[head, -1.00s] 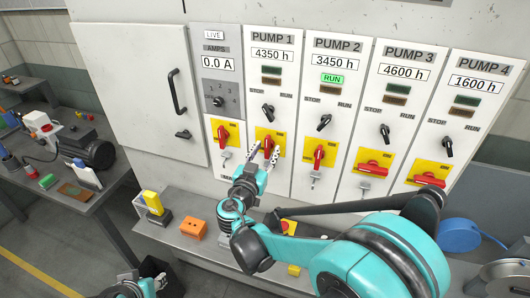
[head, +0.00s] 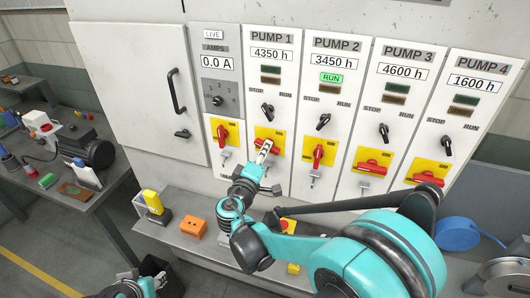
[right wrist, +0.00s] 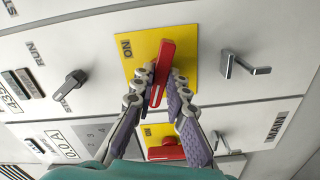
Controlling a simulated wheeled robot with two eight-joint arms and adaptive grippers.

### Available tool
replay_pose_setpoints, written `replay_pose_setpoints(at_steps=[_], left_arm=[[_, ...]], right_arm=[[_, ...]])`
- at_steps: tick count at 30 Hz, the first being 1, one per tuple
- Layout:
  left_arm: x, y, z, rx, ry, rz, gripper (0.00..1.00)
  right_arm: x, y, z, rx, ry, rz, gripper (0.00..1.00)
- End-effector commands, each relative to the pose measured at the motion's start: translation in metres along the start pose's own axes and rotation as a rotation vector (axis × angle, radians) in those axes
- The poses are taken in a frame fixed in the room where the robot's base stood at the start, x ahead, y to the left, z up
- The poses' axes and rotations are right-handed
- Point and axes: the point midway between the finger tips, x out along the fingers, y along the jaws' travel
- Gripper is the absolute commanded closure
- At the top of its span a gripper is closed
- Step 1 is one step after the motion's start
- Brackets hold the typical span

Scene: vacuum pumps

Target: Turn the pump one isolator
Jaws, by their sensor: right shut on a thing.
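The pump one isolator is a red lever on a yellow plate (head: 260,131) under the PUMP 1 label. My right gripper (head: 265,152) is at this lever and hides part of it in the head view. In the right wrist view, the red lever (right wrist: 166,60) stands between the two fingers (right wrist: 158,90), which are shut on it.
The isolators of pump two (head: 318,154), pump three (head: 371,167) and pump four (head: 428,178) are beside it. Another red lever (head: 222,133) is just left. A metal hasp (right wrist: 240,68) juts out near the held lever. An orange block (head: 193,228) sits on the ledge below.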

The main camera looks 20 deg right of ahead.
Motion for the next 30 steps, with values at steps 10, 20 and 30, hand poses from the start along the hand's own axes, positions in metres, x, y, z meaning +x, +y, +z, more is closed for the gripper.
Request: replay_pose_setpoints(at_steps=[10,20,30], left_arm=[[0.004,0.000,0.003,0.000,0.000,0.000,0.64],[0.004,0.000,0.003,0.000,0.000,0.000,0.64],[0.005,0.000,0.003,0.000,0.000,0.000,0.64]], right_arm=[[0.000,0.000,0.000,-0.328,0.000,-0.001,0.64],[-0.002,0.000,0.000,-0.326,0.000,-0.001,0.64],[-0.015,0.000,0.000,-0.326,0.001,-0.001,0.64]])
